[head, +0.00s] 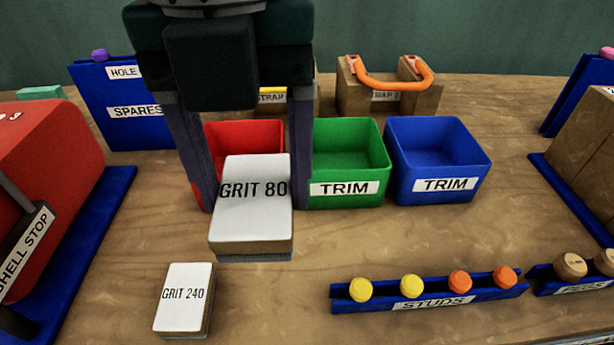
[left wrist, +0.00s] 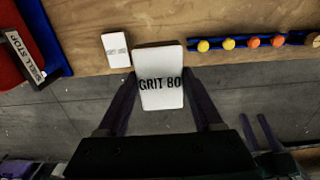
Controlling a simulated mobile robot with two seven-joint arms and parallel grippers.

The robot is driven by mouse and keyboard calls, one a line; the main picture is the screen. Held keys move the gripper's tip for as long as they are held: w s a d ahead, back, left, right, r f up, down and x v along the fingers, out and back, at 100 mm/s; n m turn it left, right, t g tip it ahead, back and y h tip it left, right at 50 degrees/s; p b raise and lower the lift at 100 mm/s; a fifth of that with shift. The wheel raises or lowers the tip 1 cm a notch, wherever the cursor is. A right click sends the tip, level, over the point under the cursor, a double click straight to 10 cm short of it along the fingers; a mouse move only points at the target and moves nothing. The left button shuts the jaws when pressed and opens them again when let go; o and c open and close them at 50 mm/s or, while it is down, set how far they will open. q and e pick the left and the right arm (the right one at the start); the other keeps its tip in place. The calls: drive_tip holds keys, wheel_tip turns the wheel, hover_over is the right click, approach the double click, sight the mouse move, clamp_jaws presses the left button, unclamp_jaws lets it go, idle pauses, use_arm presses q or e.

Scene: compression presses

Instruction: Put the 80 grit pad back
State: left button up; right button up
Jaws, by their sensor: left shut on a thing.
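The 80 grit pad (head: 252,215) is a pale block with a tan layer and a grey underside, its top marked GRIT 80. My left gripper (head: 253,200) is shut on it, one finger on each side, and holds it above the table, in front of the red bin. The pad also shows in the left wrist view (left wrist: 160,95) between the two fingers. A smaller-looking GRIT 240 pad (head: 183,298) lies on the table at the front left, apart from the held pad. My right gripper (left wrist: 251,118) shows small at the lower right of the left wrist view, its fingers apart and empty.
Red (head: 245,132), green (head: 348,200) and blue (head: 440,195) bins stand behind the pad. A STUDS rack (head: 430,297) is at the front right. A red press (head: 45,160) on a blue base is at left. Bare table lies between bins and rack.

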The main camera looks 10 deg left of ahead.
use_arm(q)
drive_tip(key=b, duration=0.2)
hover_over(275, 301)
wheel_tip(275, 301, down, 12)
drive_tip(key=shift+f, duration=2.5)
drive_tip(key=shift+f+b, duration=0.15)
drive_tip(key=shift+b, duration=0.2)
drive_tip(key=o, duration=1.2)
